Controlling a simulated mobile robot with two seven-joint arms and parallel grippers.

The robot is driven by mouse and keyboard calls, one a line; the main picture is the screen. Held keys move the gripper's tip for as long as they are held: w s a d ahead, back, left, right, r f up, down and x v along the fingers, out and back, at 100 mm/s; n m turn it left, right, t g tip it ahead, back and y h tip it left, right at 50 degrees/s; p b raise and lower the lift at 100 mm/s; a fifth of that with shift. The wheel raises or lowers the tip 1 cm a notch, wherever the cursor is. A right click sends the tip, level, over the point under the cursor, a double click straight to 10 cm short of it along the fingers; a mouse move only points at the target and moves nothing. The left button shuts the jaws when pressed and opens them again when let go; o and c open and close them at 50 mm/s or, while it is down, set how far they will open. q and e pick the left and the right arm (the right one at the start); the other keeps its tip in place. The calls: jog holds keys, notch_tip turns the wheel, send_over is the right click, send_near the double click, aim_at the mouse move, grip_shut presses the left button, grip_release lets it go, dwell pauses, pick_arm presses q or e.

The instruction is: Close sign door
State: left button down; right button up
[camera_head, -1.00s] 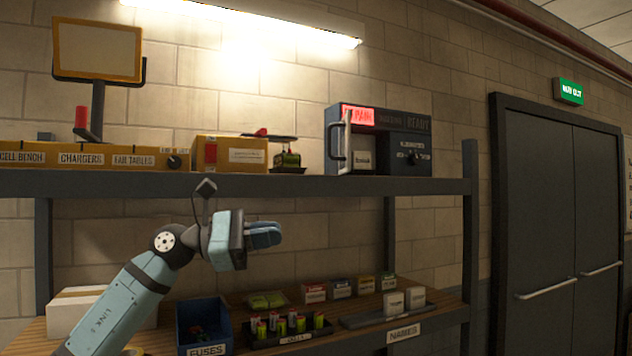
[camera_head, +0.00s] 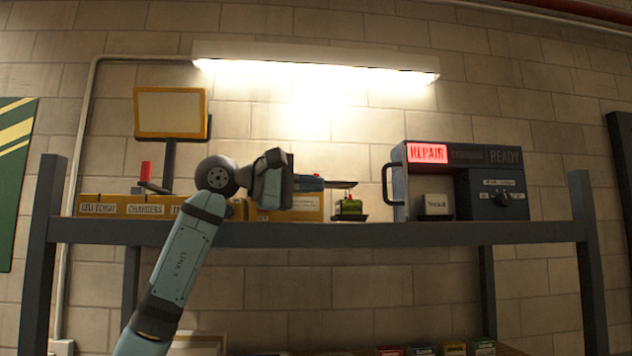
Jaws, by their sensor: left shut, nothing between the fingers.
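The sign box (camera_head: 487,158) stands on the right part of the upper shelf, with a lit red REPAIR panel (camera_head: 427,153) and an unlit READY label. Its door (camera_head: 398,183) stands swung open at the left side, edge-on to me, with a dark bar handle (camera_head: 387,185). A small pale labelled block (camera_head: 435,205) sits inside the open bay. My left gripper (camera_head: 312,183) is shut and empty, level with the door and to its left, apart from it. My right gripper is out of view.
The grey upper shelf (camera_head: 330,235) runs across the view. A small scale (camera_head: 348,203) with a green item stands between my gripper and the door. Yellow boxes (camera_head: 140,207) and a framed screen (camera_head: 170,112) are at left.

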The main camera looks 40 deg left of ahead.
pick_arm(q)
jog(key=w+d+p, duration=0.2)
jog(key=w+d, duration=0.5)
jog(key=shift+d+f+p, duration=0.15)
jog(key=shift+p, duration=0.2)
